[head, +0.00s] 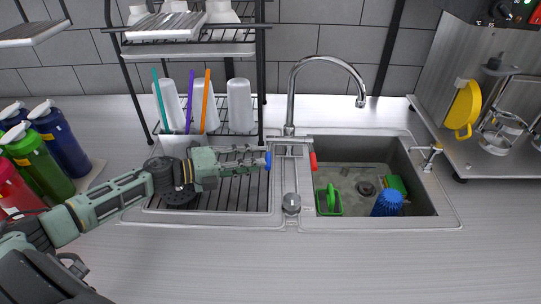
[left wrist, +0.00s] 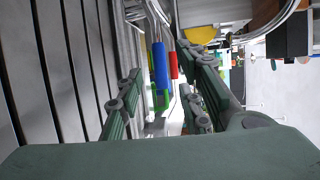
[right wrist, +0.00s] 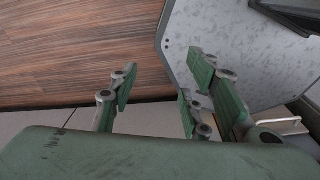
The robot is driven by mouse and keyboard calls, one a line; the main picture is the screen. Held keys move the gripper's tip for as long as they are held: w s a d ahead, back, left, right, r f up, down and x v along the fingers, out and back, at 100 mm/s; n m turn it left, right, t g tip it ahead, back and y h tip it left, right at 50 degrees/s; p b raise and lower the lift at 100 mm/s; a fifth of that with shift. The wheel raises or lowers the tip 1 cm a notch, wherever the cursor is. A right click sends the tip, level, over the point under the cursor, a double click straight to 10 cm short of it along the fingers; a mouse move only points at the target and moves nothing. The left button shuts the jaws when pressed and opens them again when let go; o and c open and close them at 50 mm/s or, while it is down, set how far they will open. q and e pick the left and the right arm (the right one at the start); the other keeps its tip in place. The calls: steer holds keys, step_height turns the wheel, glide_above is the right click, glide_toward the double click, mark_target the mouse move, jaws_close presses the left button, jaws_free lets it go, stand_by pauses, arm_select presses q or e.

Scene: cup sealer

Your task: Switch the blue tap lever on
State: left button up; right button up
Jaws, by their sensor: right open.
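The chrome tap (head: 322,62) stands behind the sink with a blue lever (head: 268,161) on its left side and a red lever (head: 313,161) on its right. My left gripper (head: 252,156) reaches in from the left over the drainboard, its fingertips close to the blue lever. In the left wrist view the blue lever (left wrist: 160,66) shows between the spread fingers, with the red lever (left wrist: 174,65) just beyond. I cannot tell whether a finger touches the lever. My right gripper (right wrist: 155,85) is open and empty in the right wrist view, away from the sink.
The sink basin (head: 418,205) holds a green item (head: 330,200) and a blue ribbed cup (head: 387,203). A dark rack (head: 260,90) with white cups stands behind the left arm. Several bottles (head: 60,140) stand at left. The front counter (head: 300,265) is clear.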

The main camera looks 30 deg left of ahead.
mark_target(267, 158)
arm_select(q)
steer(key=p+x, duration=0.1)
steer(key=x, duration=0.4)
steer(key=shift+w, duration=0.1)
steer(key=shift+w+d+f, duration=0.1)
steer(key=shift+w+d, duration=0.1)
steer(key=shift+w, duration=0.05)
arm_select(e)
steer(key=shift+w+r, duration=1)
steer(key=shift+w, duration=0.25)
arm_select(q)
steer(key=shift+s, duration=0.1)
arm_select(e)
steer(key=shift+s, duration=0.1)
arm_select(q)
steer(key=shift+c, duration=1.3)
jaws_close()
arm_select(e)
steer(key=shift+s+d, duration=0.15)
steer(key=shift+s, duration=0.3)
